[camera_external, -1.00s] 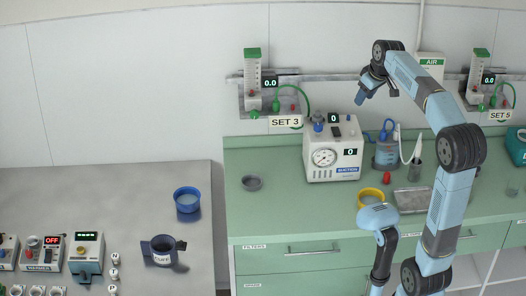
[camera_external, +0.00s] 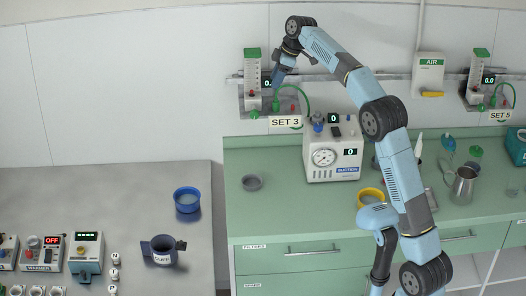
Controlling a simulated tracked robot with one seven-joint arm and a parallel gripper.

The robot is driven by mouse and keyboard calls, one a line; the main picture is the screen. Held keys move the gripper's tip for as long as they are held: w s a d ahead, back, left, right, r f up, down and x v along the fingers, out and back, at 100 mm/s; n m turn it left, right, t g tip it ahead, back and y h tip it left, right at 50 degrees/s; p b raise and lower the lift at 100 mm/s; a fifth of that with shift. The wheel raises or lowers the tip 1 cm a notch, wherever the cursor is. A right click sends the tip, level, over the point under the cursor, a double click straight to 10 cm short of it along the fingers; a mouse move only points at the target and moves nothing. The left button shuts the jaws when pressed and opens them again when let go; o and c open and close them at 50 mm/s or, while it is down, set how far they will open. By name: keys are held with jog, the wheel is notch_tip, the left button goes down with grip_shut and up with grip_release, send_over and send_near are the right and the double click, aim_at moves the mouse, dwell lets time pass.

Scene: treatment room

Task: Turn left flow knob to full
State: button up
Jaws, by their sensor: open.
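The left flow meter (camera_external: 252,76) hangs on the wall rail, with a clear scale tube, a green top and a "SET 3" label (camera_external: 285,121) below it. Its green knob (camera_external: 253,114) shows at the foot of the tube. My gripper (camera_external: 276,84) is just right of the tube, pointing down in front of the meter's display, which it partly covers. The display's full reading is hidden. The fingertips are too small to make out clearly, and I cannot tell whether they touch anything. A second flow meter (camera_external: 476,78) is at the right, labelled "SET 5" (camera_external: 499,115).
A suction unit (camera_external: 333,157) stands on the green counter below my arm. An AIR box (camera_external: 429,75) is on the wall. The counter's left part is mostly clear.

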aim_at(256, 111)
jog(key=shift+n, duration=0.3)
jog(key=x, duration=1)
jog(key=a+x, duration=0.1)
jog(key=x, duration=0.4)
jog(key=shift+r, duration=0.2)
jog(key=shift+c, duration=0.5)
jog(key=shift+a, duration=0.1)
grip_shut()
